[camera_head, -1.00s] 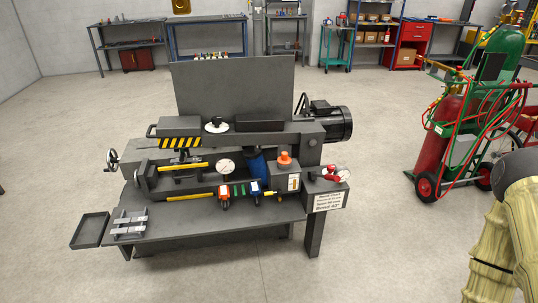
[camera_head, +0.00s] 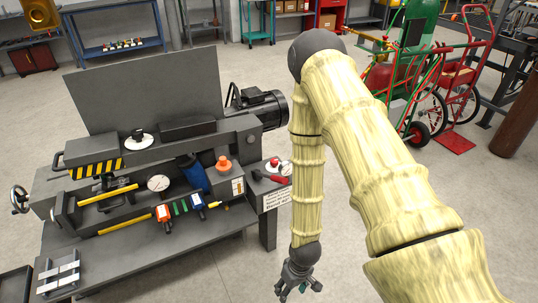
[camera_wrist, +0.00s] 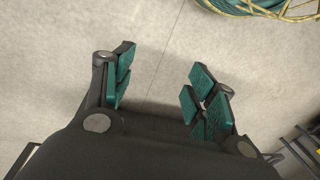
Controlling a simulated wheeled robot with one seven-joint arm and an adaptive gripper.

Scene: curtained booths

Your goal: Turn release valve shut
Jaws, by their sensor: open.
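A dark grey machine bench (camera_head: 200,230) stands on the left in the head view. At its right end, a small block carries a red-handled fitting (camera_head: 275,179) beside a gauge (camera_head: 286,169), with a white label below; I cannot tell for sure which part is the release valve. My gripper (camera_head: 298,284) hangs low to the right of the bench, apart from it and pointing down. In the wrist view my gripper (camera_wrist: 162,88) is open and empty, its green-padded fingers spread over bare floor.
An orange button (camera_head: 223,164), a blue cylinder (camera_head: 192,175) and a dial gauge (camera_head: 158,183) sit on the machine. A cart with gas cylinders (camera_head: 412,60) stands back right. A coiled hose (camera_wrist: 262,8) lies at the wrist view's top. Floor around my gripper is clear.

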